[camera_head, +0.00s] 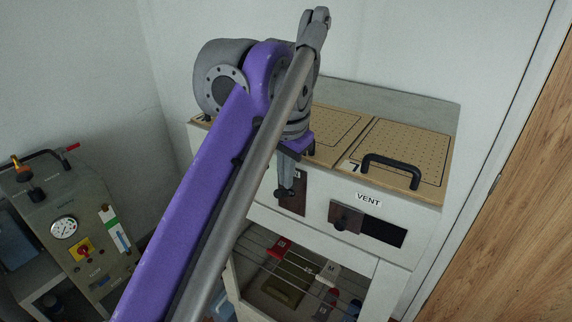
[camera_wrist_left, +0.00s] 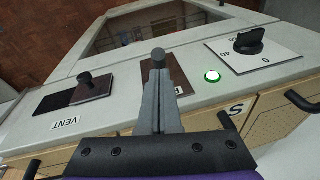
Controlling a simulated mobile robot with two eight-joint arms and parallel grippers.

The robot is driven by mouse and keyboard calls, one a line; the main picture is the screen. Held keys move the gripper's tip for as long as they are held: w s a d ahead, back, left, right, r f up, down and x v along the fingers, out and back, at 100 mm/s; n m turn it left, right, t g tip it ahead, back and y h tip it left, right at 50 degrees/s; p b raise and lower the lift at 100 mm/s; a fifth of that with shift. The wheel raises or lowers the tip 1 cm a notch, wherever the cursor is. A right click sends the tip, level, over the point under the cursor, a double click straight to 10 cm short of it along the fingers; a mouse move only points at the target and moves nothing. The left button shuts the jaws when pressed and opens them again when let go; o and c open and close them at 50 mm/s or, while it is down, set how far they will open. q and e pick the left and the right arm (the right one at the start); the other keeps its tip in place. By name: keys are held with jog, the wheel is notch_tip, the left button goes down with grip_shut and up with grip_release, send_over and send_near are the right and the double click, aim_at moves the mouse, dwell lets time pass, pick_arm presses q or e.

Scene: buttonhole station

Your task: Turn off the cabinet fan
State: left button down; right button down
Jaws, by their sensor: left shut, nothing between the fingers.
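The cabinet (camera_head: 375,260) is white with perforated wooden tops. On its front, a dark brown plate (camera_head: 298,203) carries a label mostly hidden by my left gripper (camera_head: 286,192). In the left wrist view the same brown plate (camera_wrist_left: 186,76) lies behind my left gripper (camera_wrist_left: 159,78), whose fingers are shut and empty. A dark round knob (camera_wrist_left: 158,54) shows just past the fingertips, and I cannot tell whether they touch it. A lit green button (camera_wrist_left: 212,76) sits beside the plate. My right gripper is not in view.
A VENT slider plate with a black knob (camera_head: 346,217) sits right of the brown plate. A black dial (camera_wrist_left: 250,41) is on the panel's other side. A black handle (camera_head: 392,168) stands on the top. A gauge unit (camera_head: 65,228) is at left, a wooden door (camera_head: 515,190) at right.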

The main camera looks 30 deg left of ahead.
pick_arm(q)
jog(key=shift+w+f, duration=0.1)
jog(key=shift+f, duration=0.15)
dwell(0.4)
